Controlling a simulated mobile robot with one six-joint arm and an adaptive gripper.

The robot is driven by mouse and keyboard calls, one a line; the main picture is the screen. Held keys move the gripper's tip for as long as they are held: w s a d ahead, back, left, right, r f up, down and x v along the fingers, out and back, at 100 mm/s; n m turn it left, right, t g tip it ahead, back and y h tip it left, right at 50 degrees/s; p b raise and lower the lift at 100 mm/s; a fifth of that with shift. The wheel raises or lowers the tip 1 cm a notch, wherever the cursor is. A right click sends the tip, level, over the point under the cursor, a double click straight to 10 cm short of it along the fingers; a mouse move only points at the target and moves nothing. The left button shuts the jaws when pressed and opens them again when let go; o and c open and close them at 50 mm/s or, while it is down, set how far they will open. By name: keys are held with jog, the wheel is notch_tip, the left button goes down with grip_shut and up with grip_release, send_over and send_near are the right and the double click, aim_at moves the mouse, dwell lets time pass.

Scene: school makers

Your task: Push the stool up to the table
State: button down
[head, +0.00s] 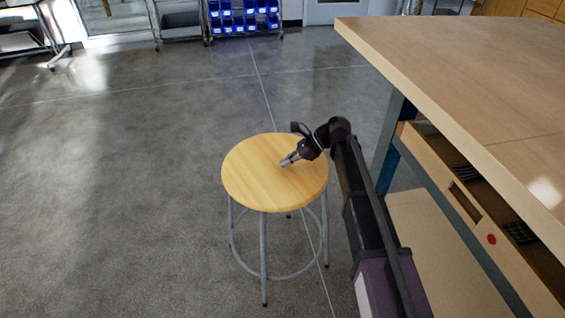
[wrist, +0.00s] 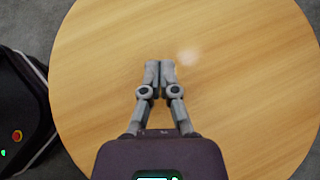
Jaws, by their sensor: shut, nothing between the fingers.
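The stool (head: 258,172) has a round light-wood seat on grey metal legs with a ring near the floor. It stands upright on the floor, left of the table (head: 470,75) and apart from it in the head view. My gripper (head: 285,162) is over the right part of the seat, shut and empty. In the wrist view the seat (wrist: 235,110) fills most of the picture, with my gripper (wrist: 160,66) above it, its fingertips together. I cannot tell whether the fingertips touch the seat. Part of the seat's right side is hidden by my gripper in the head view.
A rack with blue bins (head: 243,14) stands at the back. The grey floor (head: 120,190) left of the stool is clear.

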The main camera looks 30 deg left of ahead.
aim_at(318, 166)
jog(key=w+d, duration=0.7)
jog(key=shift+w+d, duration=0.1)
jog(key=shift+d, duration=0.15)
dwell(0.5)
